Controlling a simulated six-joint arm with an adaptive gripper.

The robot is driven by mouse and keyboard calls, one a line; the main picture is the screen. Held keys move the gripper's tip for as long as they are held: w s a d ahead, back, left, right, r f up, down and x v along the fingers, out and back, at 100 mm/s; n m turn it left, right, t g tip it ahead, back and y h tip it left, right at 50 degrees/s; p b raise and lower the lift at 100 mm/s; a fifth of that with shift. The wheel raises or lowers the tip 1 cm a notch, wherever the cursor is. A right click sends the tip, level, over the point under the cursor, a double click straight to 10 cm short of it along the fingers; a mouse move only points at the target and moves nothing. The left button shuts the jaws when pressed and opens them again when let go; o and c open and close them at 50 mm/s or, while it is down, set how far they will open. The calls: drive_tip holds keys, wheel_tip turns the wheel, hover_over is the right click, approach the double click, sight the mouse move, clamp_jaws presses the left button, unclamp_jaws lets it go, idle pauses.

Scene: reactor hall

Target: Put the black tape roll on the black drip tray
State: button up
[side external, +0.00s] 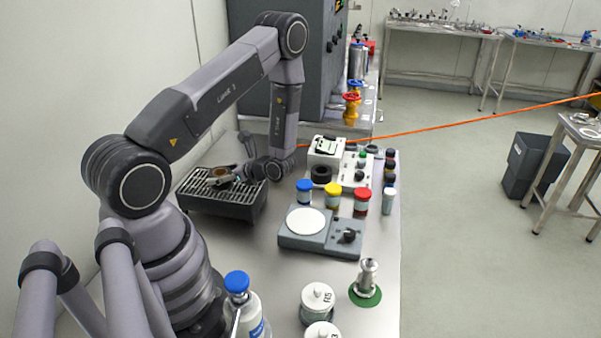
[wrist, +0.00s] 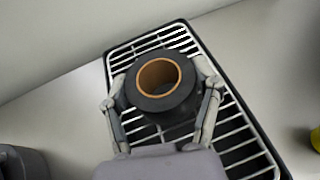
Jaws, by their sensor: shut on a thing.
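The black tape roll (wrist: 158,102) has an orange-brown core and lies between my gripper's two fingers in the wrist view. My gripper (wrist: 160,74) is shut on its outer sides. The black drip tray (wrist: 243,136) with its pale slatted grate is under the roll. In the side view the tray (side external: 228,205) stands beside the wall, with my gripper (side external: 222,176) and the roll low over its grate. The roll is partly hidden there by my fingers. I cannot tell whether it touches the slats.
A grey scale (side external: 320,236) with a round white plate stands right of the tray. Blue (side external: 304,193), yellow (side external: 333,196) and red (side external: 361,202) lidded jars stand behind it. A black ring-shaped thing (side external: 321,175) is by the white device. Bare bench lies between tray and scale.

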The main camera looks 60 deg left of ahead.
drive_tip(key=shift+f, duration=0.1)
drive_tip(key=o, duration=1.2)
drive_tip(key=shift+c, duration=0.2)
